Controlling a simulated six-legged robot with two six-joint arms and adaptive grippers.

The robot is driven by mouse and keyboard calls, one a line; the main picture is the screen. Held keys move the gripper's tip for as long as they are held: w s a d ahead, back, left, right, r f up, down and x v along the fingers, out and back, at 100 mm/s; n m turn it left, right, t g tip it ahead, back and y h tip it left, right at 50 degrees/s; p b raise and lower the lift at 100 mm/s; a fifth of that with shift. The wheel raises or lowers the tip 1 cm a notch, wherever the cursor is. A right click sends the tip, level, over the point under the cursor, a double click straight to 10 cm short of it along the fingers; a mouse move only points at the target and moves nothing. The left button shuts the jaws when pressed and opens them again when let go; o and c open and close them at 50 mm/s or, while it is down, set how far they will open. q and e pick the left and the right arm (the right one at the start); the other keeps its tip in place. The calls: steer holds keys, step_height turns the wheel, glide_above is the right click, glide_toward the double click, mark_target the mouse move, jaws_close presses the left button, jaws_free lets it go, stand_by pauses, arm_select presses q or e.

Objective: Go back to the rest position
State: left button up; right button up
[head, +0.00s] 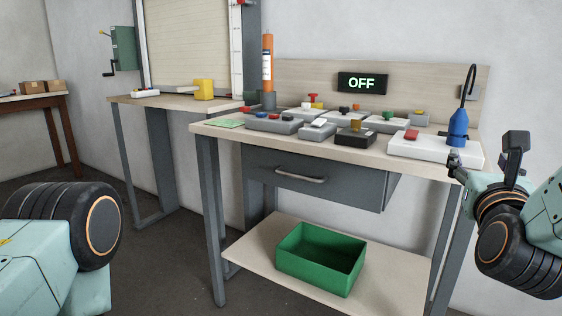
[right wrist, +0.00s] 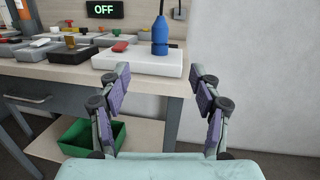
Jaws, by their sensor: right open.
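My right gripper (head: 484,158) is at the right side of the head view, in front of the right end of the workbench. In the right wrist view its two fingers (right wrist: 161,92) stand apart with nothing between them. On the left of the head view only a teal and black arm part shows; my left gripper's fingers are not in view.
The workbench (head: 345,152) carries several grey control boxes, an orange cylinder (head: 267,58) and an OFF display (head: 362,83). A drawer hangs below. A green bin (head: 320,262) sits on the lower shelf. A side table with a yellow block (head: 204,89) stands left. Floor in front is clear.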

steer(key=s+a+f+n+g+y, duration=0.2)
steer(key=s+a+f+n+g, duration=0.1)
steer(key=f+n, duration=0.75)
steer(key=s+a+f+n+g+y, duration=0.2)
steer(key=f+n+g+y, duration=0.1)
steer(key=f+n, duration=0.8)
steer(key=s+a+f+n+g+y, duration=0.2)
steer(key=s+a+f+n+g, duration=0.1)
steer(key=f+n, duration=0.85)
steer(key=s+a+f+n+g, duration=0.1)
steer(key=s+f+n+g, duration=0.15)
steer(key=s+f, duration=0.45)
steer(key=s+f+n+g, duration=0.2)
steer(key=s+f+g, duration=0.2)
steer(key=s, duration=0.6)
steer(key=s+a+f+n+g, duration=0.1)
steer(key=s+f+n+g, duration=0.15)
steer(key=s+f, duration=0.45)
step_height(320, 180, up, 15)
steer(key=s+p, duration=0.1)
steer(key=p, duration=1.2)
steer(key=shift+s+y, duration=0.3)
